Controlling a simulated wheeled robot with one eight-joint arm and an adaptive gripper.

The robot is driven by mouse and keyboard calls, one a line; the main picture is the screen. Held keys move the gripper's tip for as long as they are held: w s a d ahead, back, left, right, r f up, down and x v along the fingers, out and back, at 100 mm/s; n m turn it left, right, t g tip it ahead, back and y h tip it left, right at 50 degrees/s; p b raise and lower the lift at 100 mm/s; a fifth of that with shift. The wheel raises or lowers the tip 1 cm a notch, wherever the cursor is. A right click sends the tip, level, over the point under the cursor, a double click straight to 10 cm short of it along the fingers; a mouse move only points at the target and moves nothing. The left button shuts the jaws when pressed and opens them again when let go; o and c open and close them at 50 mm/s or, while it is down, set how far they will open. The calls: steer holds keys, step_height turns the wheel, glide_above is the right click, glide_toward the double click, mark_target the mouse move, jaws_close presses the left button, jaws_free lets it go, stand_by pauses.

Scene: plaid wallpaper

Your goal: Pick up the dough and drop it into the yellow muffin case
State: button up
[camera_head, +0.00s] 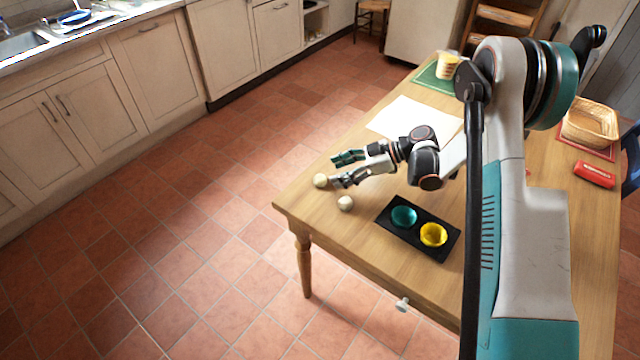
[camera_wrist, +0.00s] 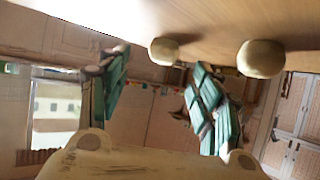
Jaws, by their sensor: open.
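Two pale dough balls lie on the wooden table near its left corner: a farther one (camera_head: 320,181) and a nearer one (camera_head: 345,203). Both also show in the wrist view, one (camera_wrist: 163,51) at upper middle and a larger one (camera_wrist: 261,59) at right. My gripper (camera_head: 344,170) is open and empty, with its fingertips close to the farther dough ball; I cannot tell whether they touch. The yellow muffin case (camera_head: 433,234) sits in a black tray (camera_head: 388,228), to the right of a teal case (camera_head: 404,216). The yellow case looks empty.
A white sheet (camera_head: 400,118) lies behind my gripper. A wicker basket (camera_head: 590,122) and red object (camera_head: 594,174) are at right. Bare table (camera_head: 380,262) lies in front of the tray.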

mark_target(321, 177)
steer(key=b+x, duration=0.2)
steer(key=x, duration=0.3)
steer(key=shift+s+a+r+b, duration=0.15)
steer(key=shift+a+b, duration=0.1)
steer(key=shift+b, duration=0.1)
steer(key=c, duration=1.1)
